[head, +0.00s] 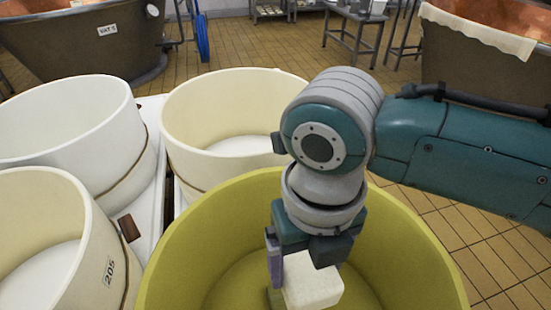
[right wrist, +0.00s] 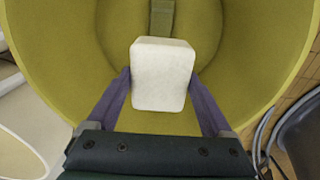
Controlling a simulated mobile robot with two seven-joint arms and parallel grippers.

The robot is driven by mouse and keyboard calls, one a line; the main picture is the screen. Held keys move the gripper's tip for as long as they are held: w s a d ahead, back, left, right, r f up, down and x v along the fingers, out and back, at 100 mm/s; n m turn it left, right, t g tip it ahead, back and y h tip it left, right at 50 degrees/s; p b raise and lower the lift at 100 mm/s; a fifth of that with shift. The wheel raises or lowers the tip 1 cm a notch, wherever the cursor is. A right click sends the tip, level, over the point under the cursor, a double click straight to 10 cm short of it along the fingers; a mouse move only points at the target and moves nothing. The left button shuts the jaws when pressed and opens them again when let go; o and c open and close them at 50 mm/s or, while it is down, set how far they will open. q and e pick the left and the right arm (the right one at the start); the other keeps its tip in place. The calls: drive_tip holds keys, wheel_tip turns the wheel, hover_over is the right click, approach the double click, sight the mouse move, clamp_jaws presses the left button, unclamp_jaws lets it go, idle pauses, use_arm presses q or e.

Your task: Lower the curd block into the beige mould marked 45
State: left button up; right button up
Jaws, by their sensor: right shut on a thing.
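The white curd block (head: 312,287) is held by my right gripper (head: 290,264), inside the rim of a large yellow-green mould (head: 405,235). In the right wrist view the two purple fingers press the sides of the block (right wrist: 161,72), with the yellow-green wall and floor around and below it. I cannot tell whether the block touches the floor. Several cream to beige round moulds stand to the left: one marked 205 (head: 103,235), one at the back left (head: 110,150) and one at the back middle (head: 190,118). I see no mark 45. My left gripper is not in view.
The moulds on the left stand close together on a white surface (head: 154,205). Copper vats stand at the back left (head: 95,45) and back right (head: 455,50). A metal stand (head: 352,28) is at the back. Tiled floor (head: 470,245) lies open on the right.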

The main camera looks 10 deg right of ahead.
wheel_tip(320, 180, down, 21)
drive_tip(key=b, duration=1.7)
drive_tip(key=shift+f, duration=0.2)
drive_tip(key=shift+f+b, duration=0.8)
drive_tip(key=shift+f, duration=0.1)
drive_tip(key=shift+f+b, duration=0.35)
drive_tip(key=shift+f, duration=0.05)
drive_tip(key=shift+f+b, duration=0.45)
drive_tip(key=shift+f, duration=0.05)
drive_tip(key=o, duration=1.6)
drive_tip(key=shift+c, duration=0.2)
